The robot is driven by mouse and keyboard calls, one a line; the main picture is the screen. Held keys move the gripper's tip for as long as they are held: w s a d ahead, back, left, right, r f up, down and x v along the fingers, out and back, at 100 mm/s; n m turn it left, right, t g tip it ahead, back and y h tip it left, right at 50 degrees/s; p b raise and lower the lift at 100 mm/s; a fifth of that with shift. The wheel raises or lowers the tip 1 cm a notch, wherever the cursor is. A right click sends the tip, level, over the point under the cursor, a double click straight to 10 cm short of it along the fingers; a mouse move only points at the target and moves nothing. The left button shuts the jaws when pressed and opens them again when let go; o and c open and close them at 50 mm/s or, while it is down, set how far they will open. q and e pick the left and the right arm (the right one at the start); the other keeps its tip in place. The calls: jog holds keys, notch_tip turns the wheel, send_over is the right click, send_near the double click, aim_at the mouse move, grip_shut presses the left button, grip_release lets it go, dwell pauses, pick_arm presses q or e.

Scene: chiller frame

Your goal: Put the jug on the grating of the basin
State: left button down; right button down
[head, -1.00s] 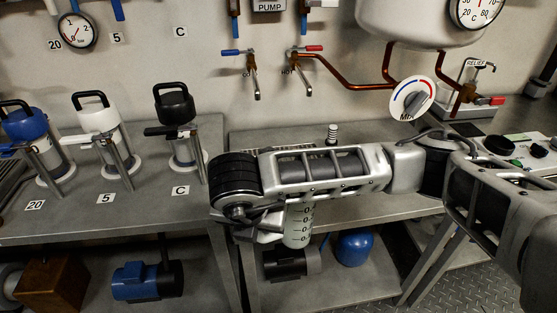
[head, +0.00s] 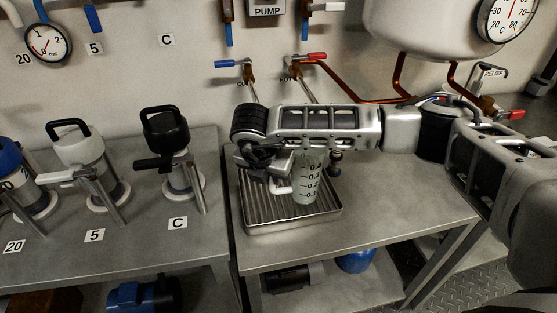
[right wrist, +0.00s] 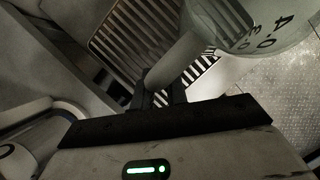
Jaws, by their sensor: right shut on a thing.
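The jug (head: 307,184), pale and translucent with dark measuring marks, is upright or nearly so over the basin (head: 292,224), a shallow metal tray. The basin's ribbed grating (head: 262,207) shows left of the jug and in front of it. My right gripper (head: 277,172) is shut on the jug's handle, at the jug's left side. In the right wrist view the handle (right wrist: 178,62) runs from the fingers to the jug (right wrist: 250,28), with the grating (right wrist: 122,38) behind. I cannot tell whether the jug's base touches the grating. My left gripper is out of view.
Two taps, cold (head: 247,72) and hot (head: 297,68), are on the wall behind the basin. A small dark fitting (head: 335,163) stands right of the jug. Canisters, including a black-topped one (head: 166,135), stand on the left bench. The bench right of the basin is clear.

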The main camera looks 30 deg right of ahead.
jog(key=w+d, duration=0.3)
jog(key=shift+d+p, duration=0.1)
jog(key=shift+p, duration=0.25)
jog(key=shift+d+p, duration=0.15)
jog(key=shift+p, duration=0.15)
jog(key=shift+f, duration=0.3)
jog(key=c, duration=1.4)
grip_release()
